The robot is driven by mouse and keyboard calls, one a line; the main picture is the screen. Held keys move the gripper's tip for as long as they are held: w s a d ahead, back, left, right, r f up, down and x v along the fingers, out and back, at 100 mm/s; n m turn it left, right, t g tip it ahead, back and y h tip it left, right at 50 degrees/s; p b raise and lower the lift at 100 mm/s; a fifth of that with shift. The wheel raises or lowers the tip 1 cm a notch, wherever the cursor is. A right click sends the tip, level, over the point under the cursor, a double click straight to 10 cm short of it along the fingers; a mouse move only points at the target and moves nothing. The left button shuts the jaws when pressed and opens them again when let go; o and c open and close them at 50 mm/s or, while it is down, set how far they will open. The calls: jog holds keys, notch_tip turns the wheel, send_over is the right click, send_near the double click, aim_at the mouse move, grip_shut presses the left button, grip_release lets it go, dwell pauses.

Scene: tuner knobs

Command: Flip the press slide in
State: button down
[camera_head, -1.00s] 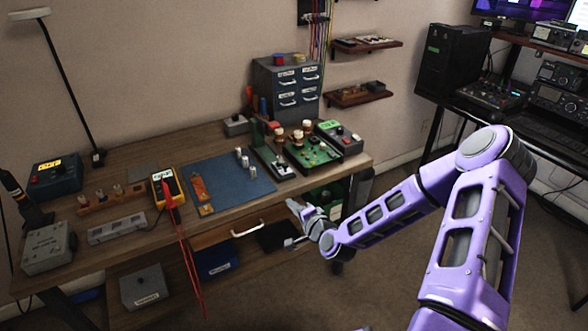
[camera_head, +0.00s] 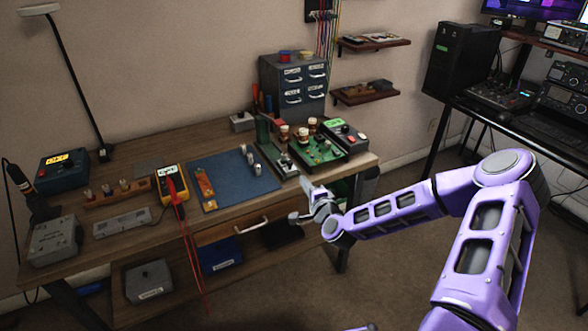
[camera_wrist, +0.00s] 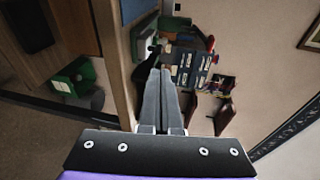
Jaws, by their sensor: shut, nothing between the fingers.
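A green upright on a dark base (camera_head: 284,167) stands at the right part of the workbench in the head view. It may be the press, but its slide is too small to tell apart. My gripper (camera_head: 306,186) is just off the bench's front edge, near that base, with nothing in it. In the wrist view my gripper (camera_wrist: 160,75) shows its two fingers together and empty, pointing towards the bench's right end. No contact with anything shows.
The workbench (camera_head: 225,215) has a blue mat (camera_head: 225,178) with small metal posts. A green circuit board (camera_head: 318,150) stands right of the dark base. A drawer cabinet (camera_head: 292,85) stands behind. Open floor lies in front of the bench.

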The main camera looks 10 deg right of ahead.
aim_at(291, 164)
jog(key=x, duration=1)
